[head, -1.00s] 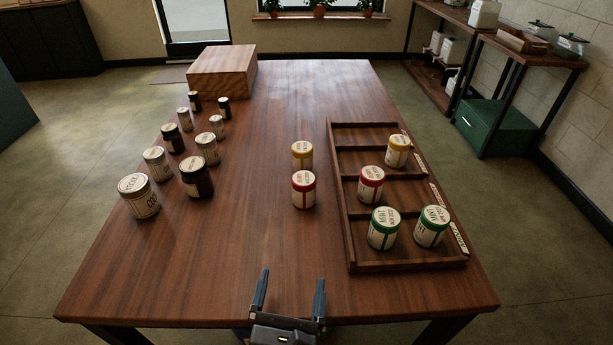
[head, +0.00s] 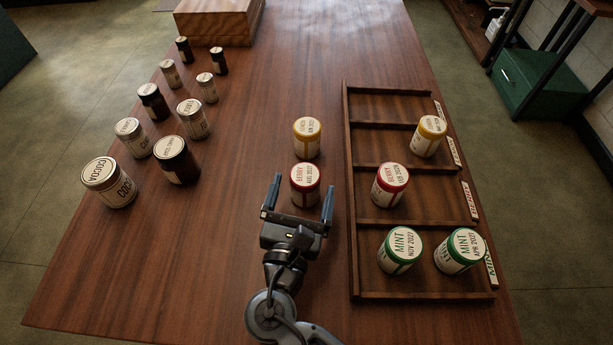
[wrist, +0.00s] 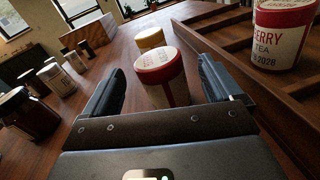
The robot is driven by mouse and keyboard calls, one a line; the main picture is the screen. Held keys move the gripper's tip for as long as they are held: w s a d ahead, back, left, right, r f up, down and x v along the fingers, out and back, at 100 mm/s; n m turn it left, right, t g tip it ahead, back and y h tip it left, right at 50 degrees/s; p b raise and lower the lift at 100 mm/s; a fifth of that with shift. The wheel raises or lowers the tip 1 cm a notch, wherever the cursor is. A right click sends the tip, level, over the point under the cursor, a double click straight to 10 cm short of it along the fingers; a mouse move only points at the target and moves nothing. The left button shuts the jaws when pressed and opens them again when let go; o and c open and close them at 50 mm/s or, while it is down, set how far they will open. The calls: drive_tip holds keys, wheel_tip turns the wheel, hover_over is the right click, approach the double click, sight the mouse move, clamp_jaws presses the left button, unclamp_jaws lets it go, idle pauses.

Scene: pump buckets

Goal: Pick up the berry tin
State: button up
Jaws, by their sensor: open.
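A berry tin (head: 305,184) with a red-rimmed lid and cream label stands upright on the open table, left of the wooden rack. It also shows in the wrist view (wrist: 162,76), between and just beyond my fingers. A second berry tin (head: 389,184) stands in a rack compartment; the wrist view shows it at the upper right (wrist: 284,32). My gripper (head: 299,198) is open and empty, low over the table at the near side of the loose berry tin, with a finger to each side. I cannot tell whether the fingers touch it.
A yellow-lidded tin (head: 307,137) stands just behind the loose berry tin. The rack (head: 350,240) holds another yellow tin (head: 428,136) and two mint tins (head: 400,249). Several jars, including cocoa (head: 109,182), stand at the left. A wooden box (head: 216,22) sits at the back.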

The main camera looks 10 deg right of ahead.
sight(308, 170)
drive_tip(key=x, duration=0.5)
drive_tip(key=shift+w+d+f+p, duration=0.1)
drive_tip(key=shift+w+d+p, duration=0.05)
drive_tip(key=shift+w+p, duration=0.2)
drive_tip(key=shift+c, duration=0.2)
drive_tip(key=c, duration=1.1)
